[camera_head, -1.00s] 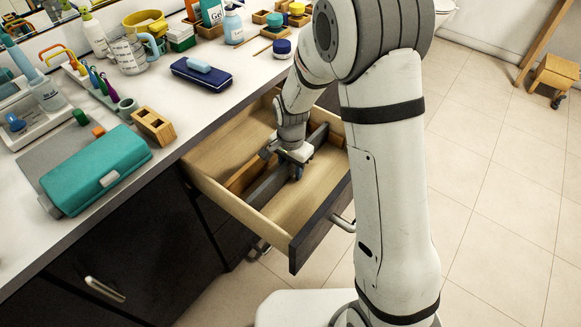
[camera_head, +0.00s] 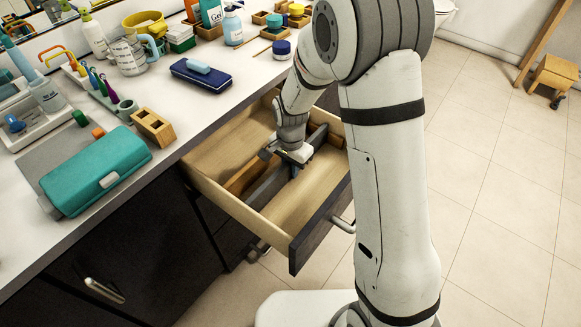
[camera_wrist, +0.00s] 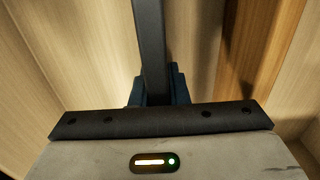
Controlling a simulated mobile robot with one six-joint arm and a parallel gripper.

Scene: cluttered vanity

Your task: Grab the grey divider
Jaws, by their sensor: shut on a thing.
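The grey divider (camera_head: 268,186) is a long, thin upright bar inside the open drawer (camera_head: 310,200). In the wrist view the grey divider (camera_wrist: 150,45) runs straight away from my gripper. My gripper (camera_head: 293,168) is down in the drawer, with its fingers on either side of the divider. In the wrist view the dark fingers of my gripper (camera_wrist: 157,86) are shut on the divider. The fingertips are partly hidden by the gripper body. The divider's lower edge at the grip is hidden, so I cannot tell whether it touches the drawer floor.
A brown wooden divider (camera_head: 243,176) lies close beside the grey one; it also shows in the wrist view (camera_wrist: 260,45). Drawer walls surround the gripper. The countertop (camera_head: 215,110) to the left holds a teal case (camera_head: 95,170), a navy case (camera_head: 201,73) and several bottles.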

